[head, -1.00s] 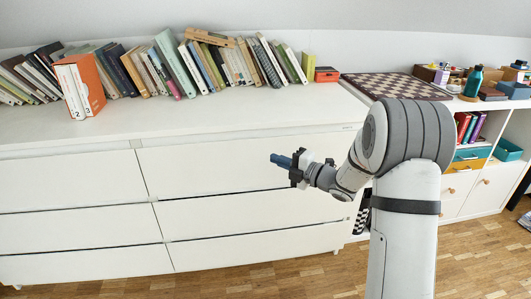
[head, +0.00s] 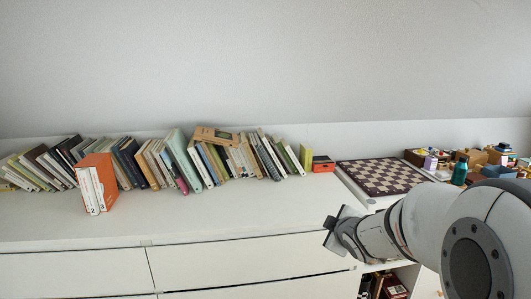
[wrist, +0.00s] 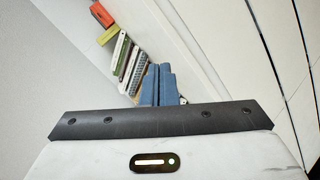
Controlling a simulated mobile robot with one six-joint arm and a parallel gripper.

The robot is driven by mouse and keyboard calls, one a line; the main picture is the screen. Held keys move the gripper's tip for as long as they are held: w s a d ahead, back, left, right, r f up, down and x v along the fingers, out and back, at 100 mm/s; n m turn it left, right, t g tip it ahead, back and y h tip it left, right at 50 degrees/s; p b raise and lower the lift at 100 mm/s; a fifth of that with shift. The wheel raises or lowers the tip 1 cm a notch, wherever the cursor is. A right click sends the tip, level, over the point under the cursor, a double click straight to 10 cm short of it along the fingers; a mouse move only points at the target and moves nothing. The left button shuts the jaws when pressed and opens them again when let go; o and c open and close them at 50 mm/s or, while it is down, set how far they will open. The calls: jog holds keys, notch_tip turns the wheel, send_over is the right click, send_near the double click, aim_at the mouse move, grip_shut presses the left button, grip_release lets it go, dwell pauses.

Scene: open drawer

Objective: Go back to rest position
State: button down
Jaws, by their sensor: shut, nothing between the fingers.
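My gripper is shut and empty; its blue fingers (wrist: 159,82) stand side by side in the wrist view. In the head view my gripper's dark end (head: 337,226) is in front of the white dresser's (head: 90,231) top, at the right. The fingers themselves are hard to make out there. The dresser's upper drawer fronts (head: 222,263) show below the top, and they look flush. My gripper touches nothing that I can see.
A row of leaning books (head: 225,160) stands along the back of the dresser, with an orange binder box (head: 98,183) at the left. A chessboard (head: 383,176) and small items lie at the right. The dresser top's front is clear.

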jog(key=s+a+r+m+g+p, duration=0.1)
jog(key=s+r+m+g+p, duration=0.2)
jog(key=s, duration=0.6)
jog(key=s+a+r+m+g+p, duration=0.1)
jog(key=s+r+m+g+p, duration=0.2)
jog(key=s, duration=0.6)
jog(key=s+a+r+m+g+p, duration=0.1)
jog(key=s+r+m+g+p, duration=0.2)
jog(key=s+r+m+p, duration=0.3)
jog(key=s+p, duration=0.1)
jog(key=s, duration=0.2)
jog(key=shift+s+r+m+h, duration=0.3)
jog(key=shift+s+r, duration=0.05)
